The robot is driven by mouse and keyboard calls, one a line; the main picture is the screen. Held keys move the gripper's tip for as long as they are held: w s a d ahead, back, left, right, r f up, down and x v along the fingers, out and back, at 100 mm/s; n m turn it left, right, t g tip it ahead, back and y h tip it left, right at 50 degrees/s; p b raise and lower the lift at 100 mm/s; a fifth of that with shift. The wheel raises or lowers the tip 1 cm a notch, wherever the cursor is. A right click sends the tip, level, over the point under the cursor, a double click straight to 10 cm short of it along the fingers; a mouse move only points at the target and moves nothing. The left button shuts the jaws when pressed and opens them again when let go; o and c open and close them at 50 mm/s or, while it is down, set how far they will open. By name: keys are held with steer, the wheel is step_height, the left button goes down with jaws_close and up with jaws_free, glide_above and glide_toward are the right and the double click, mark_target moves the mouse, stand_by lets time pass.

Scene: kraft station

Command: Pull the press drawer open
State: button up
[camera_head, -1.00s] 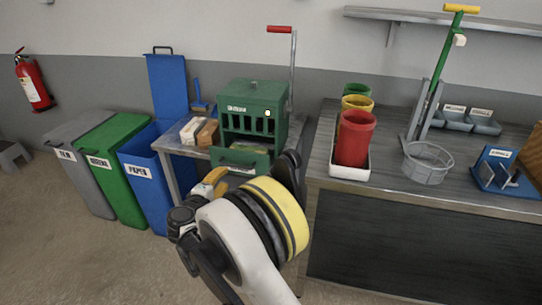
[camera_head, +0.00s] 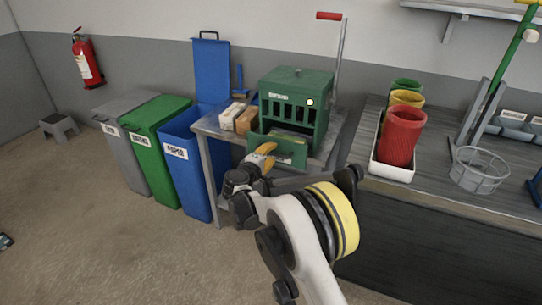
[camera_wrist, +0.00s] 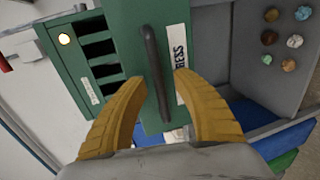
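The press (camera_head: 295,85) is a green box with slots on the metal side table. Its drawer (camera_head: 290,152) is at the bottom, and its front stands out from the body; how far it is open is hard to tell. In the wrist view the green drawer front (camera_wrist: 125,25) carries a dark bar handle (camera_wrist: 153,60) and a white label reading PRESS. My gripper (camera_wrist: 160,80) has its yellow fingers open, one on each side of the handle, with gaps visible. In the head view my gripper (camera_head: 270,149) is at the drawer's left part and hides some of it.
Grey (camera_head: 125,140), green (camera_head: 158,150) and blue (camera_head: 188,165) bins stand left of the side table (camera_head: 213,128). Two blocks (camera_head: 240,118) lie beside the press. A red-tipped lever (camera_head: 329,16) rises behind it. The workbench (camera_head: 440,185) with cups is to the right.

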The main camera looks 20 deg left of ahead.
jaws_close()
steer(key=f+v, duration=0.1)
steer(key=v, duration=0.6)
steer(key=shift+s+f, duration=0.3)
steer(key=shift+s, duration=0.1)
steer(key=shift+a, duration=0.1)
jaws_free()
steer(key=shift+s+r, duration=0.15)
steer(key=shift+s, duration=0.1)
steer(key=shift+w, duration=0.1)
